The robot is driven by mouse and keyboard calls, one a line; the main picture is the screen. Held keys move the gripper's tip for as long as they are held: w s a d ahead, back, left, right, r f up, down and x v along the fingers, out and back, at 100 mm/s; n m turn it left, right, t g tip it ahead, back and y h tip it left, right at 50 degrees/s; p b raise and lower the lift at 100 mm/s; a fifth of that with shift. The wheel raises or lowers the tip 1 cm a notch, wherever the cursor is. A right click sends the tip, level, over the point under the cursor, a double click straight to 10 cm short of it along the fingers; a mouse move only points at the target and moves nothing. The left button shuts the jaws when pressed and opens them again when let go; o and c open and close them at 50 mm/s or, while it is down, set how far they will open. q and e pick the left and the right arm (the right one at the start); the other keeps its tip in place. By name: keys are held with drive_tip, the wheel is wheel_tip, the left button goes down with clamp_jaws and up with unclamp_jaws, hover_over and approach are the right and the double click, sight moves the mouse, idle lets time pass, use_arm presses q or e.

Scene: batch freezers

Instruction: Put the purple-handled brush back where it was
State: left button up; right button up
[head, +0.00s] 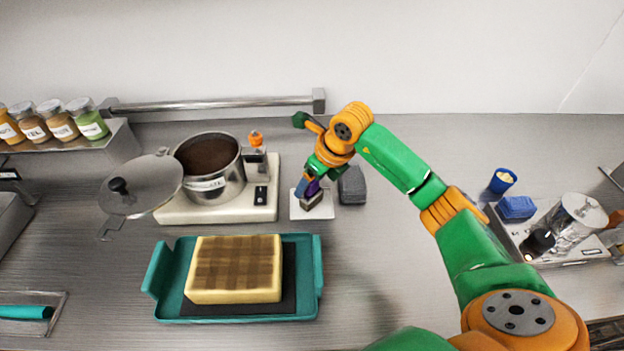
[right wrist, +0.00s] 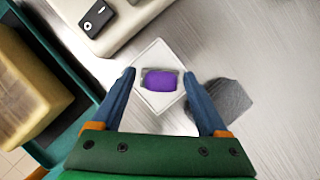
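The purple-handled brush (right wrist: 160,80) is on a small white square tile (right wrist: 161,52), seen from above in the right wrist view. In the head view its purple part (head: 313,188) is partly hidden by my gripper, and the white tile (head: 326,212) lies on the steel counter. My right gripper (right wrist: 158,75) is open, with one blue finger on each side of the purple handle and a visible gap at both sides. In the head view my right gripper (head: 309,186) points down over the tile. My left gripper is not in view.
A grey block (head: 352,186) stands close right of the tile. A white cooker (head: 265,206) with a pot of brown liquid (head: 210,170) is left. A teal tray (head: 313,280) with a checkered cake (head: 235,268) is in front.

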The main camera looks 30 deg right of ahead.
drive_tip(key=shift+r, duration=0.1)
drive_tip(key=shift+r, duration=0.3)
drive_tip(key=b+v, duration=0.1)
drive_tip(key=v, duration=1)
drive_tip(key=shift+s+r, duration=0.2)
drive_tip(key=shift+r, duration=0.05)
drive_tip(key=shift+d, duration=0.2)
